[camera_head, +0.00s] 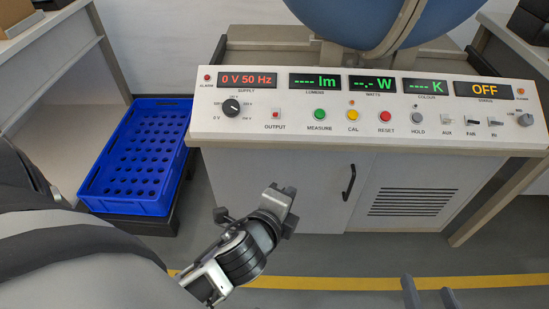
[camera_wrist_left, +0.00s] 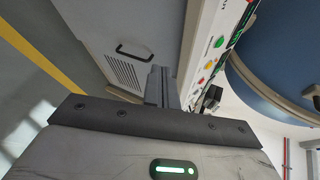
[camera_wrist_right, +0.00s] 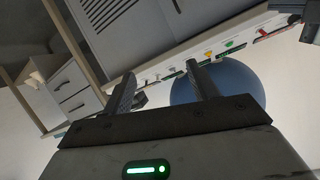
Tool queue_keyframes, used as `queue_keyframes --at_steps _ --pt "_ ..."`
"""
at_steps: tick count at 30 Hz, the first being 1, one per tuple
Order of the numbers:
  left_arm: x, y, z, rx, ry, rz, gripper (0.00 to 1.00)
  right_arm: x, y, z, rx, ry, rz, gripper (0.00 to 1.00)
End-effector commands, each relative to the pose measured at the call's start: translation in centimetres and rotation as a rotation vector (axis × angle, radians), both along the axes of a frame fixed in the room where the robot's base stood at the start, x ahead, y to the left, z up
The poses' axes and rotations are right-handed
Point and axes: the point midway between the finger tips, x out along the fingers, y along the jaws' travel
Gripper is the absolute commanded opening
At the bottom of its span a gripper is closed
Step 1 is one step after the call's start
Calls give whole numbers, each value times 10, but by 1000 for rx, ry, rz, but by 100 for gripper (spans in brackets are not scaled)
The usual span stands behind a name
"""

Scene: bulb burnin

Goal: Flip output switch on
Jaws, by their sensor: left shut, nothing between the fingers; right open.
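The output switch (camera_head: 276,114) is a small pale square with a red part, above the OUTPUT label on the white sloping panel (camera_head: 330,128). Its position is too small to read. The supply display (camera_head: 247,79) above it reads 0 V 50 Hz in red. My left gripper (camera_head: 285,195) is shut and empty, apart from the panel, in front of the cabinet and below the switch. Its closed fingers also show in the left wrist view (camera_wrist_left: 160,87). My right gripper (camera_head: 430,290) is open and empty at the bottom right, its two fingertips showing; they also show in the right wrist view (camera_wrist_right: 162,85).
A black supply knob (camera_head: 231,107) sits left of the switch, and a green MEASURE button (camera_head: 319,114) to its right. A blue sphere (camera_head: 350,18) stands behind the panel. A blue crate (camera_head: 130,207) is at the left. The cabinet has a black handle (camera_head: 349,182).

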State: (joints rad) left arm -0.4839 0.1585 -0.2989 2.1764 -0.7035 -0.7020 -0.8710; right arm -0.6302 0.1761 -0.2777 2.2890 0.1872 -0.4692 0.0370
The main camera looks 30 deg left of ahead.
Motion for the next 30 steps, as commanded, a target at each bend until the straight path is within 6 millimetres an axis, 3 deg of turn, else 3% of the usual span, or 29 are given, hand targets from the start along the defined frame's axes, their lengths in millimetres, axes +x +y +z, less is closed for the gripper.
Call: queue_keyframes --at_steps 1,6,9,12,17,26,30 --pt "12 10 -27 243 -37 -26 0 2 5 -34 31 -27 12 59" --pt "30 39 -14 999 -62 4 0 4 21 -52 125 -86 50 59" --pt "31 48 0 1298 -36 65 0 3 27 -57 164 -108 67 59" --pt "29 53 12 1482 -5 122 0 2 30 -57 189 -120 79 59" --pt "27 54 23 1588 20 158 0 1 32 -54 202 -128 86 59" --pt "28 55 25 1589 22 157 0 1 32 -53 201 -128 85 59" --pt "37 61 26 1588 20 159 0 1 32 -54 206 -127 85 59"
